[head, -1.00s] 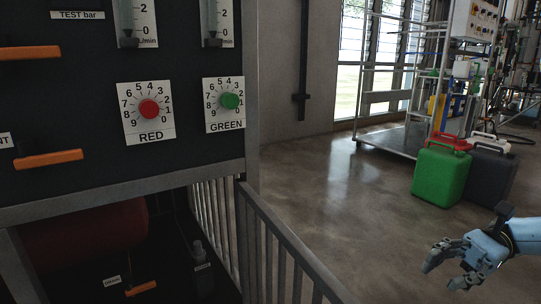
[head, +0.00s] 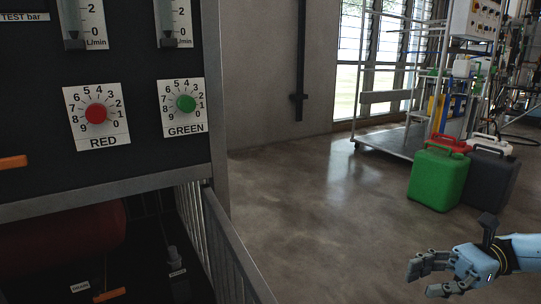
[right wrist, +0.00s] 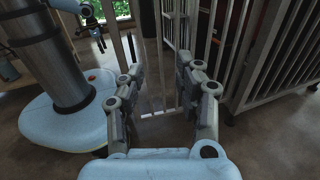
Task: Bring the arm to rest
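My right gripper (head: 428,279) is at the lower right of the head view, over bare floor and clear of the panel. Its fingers are apart with nothing between them. In the right wrist view the same gripper (right wrist: 157,78) has its two fingers spread and empty, with grey railing bars beyond. My blue right arm (head: 525,250) comes in from the right edge. My left gripper does not show in the head view.
A black panel (head: 40,120) with a red knob (head: 96,114) and a green knob (head: 186,103) stands at the left. A grey railing (head: 235,255) runs below it. Green (head: 438,178) and dark (head: 492,178) canisters stand at the right. The floor (head: 310,200) between is clear.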

